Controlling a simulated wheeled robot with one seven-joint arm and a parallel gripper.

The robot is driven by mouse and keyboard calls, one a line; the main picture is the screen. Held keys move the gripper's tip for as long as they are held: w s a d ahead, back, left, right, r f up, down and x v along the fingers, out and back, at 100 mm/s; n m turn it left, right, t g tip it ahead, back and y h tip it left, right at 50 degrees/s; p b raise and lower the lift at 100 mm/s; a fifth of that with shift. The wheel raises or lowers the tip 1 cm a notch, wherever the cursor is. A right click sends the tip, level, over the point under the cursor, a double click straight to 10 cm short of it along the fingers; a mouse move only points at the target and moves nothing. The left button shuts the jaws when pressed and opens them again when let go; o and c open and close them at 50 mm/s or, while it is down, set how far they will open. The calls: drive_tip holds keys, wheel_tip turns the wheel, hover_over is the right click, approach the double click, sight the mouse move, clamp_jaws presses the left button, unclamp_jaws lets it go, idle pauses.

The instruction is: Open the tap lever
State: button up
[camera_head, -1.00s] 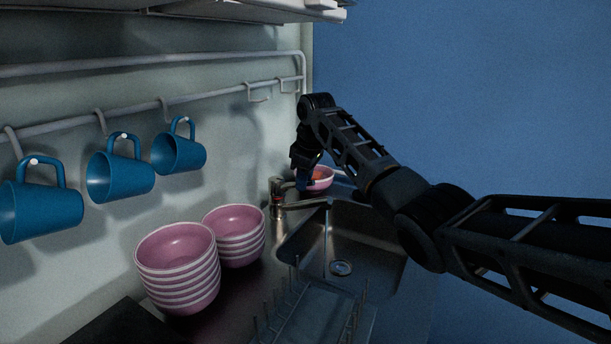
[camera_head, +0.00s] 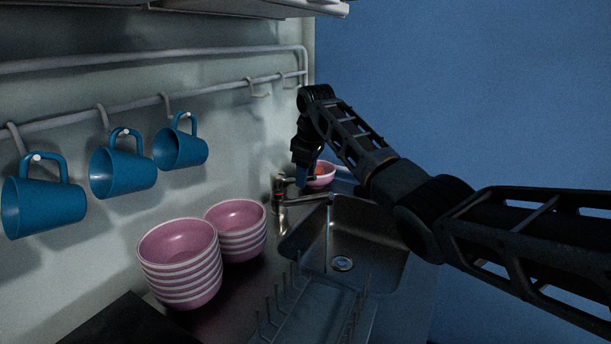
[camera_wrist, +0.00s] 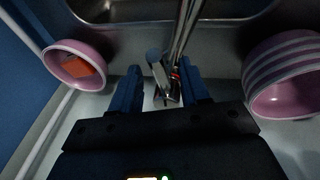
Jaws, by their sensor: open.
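The metal tap (camera_head: 280,193) stands at the back left edge of the sink, with its spout (camera_head: 312,197) over the basin. In the wrist view the tap lever (camera_wrist: 158,70) has a rounded grey end and lies between my fingers, with a red mark on the tap beside it. My gripper (camera_wrist: 158,88) is open, its two blue fingers on either side of the lever; contact cannot be told. In the head view my gripper (camera_head: 303,175) is just above the tap and hides part of it. A thin pale vertical line shows under the spout; I cannot tell whether it is water.
A pink bowl (camera_head: 322,178) with something orange in it stands behind the tap. Stacked pink bowls (camera_head: 180,265) are at the left of the sink (camera_head: 375,225), with a dish rack (camera_head: 310,310) in front. Blue mugs (camera_head: 122,173) hang from a wall rail.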

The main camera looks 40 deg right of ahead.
drive_tip(key=b+v, duration=0.1)
drive_tip(key=v, duration=0.6)
idle(0.5)
